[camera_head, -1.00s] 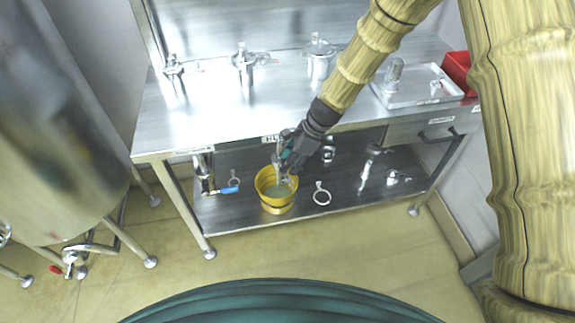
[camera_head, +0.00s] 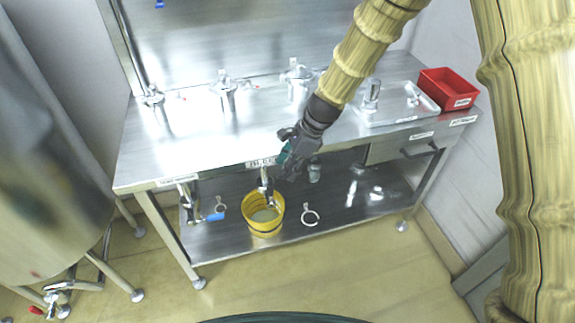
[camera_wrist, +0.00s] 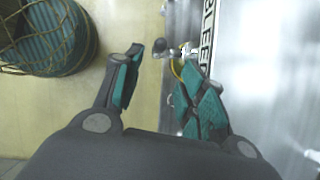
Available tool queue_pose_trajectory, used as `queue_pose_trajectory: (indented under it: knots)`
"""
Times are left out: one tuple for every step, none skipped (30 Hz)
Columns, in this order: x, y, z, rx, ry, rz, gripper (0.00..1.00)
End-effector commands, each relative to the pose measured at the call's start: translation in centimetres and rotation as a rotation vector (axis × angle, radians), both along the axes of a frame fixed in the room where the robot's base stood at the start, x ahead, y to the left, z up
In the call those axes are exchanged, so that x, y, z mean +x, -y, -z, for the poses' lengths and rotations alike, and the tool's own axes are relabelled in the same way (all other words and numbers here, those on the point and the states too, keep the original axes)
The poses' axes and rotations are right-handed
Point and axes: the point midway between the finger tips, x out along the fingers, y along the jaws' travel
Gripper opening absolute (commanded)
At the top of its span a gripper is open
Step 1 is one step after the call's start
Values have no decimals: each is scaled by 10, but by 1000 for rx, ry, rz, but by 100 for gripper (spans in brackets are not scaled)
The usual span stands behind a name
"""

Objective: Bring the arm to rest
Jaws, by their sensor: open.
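My gripper (camera_head: 287,163) is open and empty in the head view. It hangs in front of the front edge of the steel table (camera_head: 135,150), above the lower shelf. In the wrist view my gripper (camera_wrist: 155,90) shows two teal-padded fingers spread apart with nothing between them. A yellow bucket (camera_head: 263,222) stands upright on the lower shelf, below and a little left of my gripper, with some liquid or pale content in it. The gripper is apart from it.
Metal fittings (camera_head: 225,92) stand on the tabletop, with a tray (camera_head: 400,108) and a red bin (camera_head: 447,88) at right. A ring clamp (camera_head: 310,215) and a blue-handled valve (camera_head: 212,217) lie on the shelf. A steel tank (camera_head: 45,190) stands left. The floor in front is clear.

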Motion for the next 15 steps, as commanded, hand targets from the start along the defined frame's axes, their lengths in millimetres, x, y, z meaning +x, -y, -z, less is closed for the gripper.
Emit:
queue_pose_trajectory:
  knots:
    - [0, 0, 0, 0, 0, 0, 41]
    - [0, 0, 0, 0, 0, 0, 41]
    - [0, 0, 0, 0, 0, 0, 41]
    - [0, 0, 0, 0, 0, 0, 41]
    - [0, 0, 0, 0, 0, 0, 41]
    - [0, 0, 0, 0, 0, 0, 41]
    - [0, 0, 1, -1, 0, -1, 41]
    - [-1, 1, 3, -4, 1, -4, 41]
    - [-3, 4, 7, -9, 2, -10, 41]
    - [-5, 7, 11, -15, 5, -16, 41]
    - [-8, 10, 17, -23, 10, -25, 41]
    - [-13, 17, 27, -37, 15, -43, 41]
    - [-18, 23, 37, -52, 22, -58, 41]
    - [-23, 30, 47, -66, 28, -79, 41]
    - [-32, 41, 62, -89, 40, -111, 41]
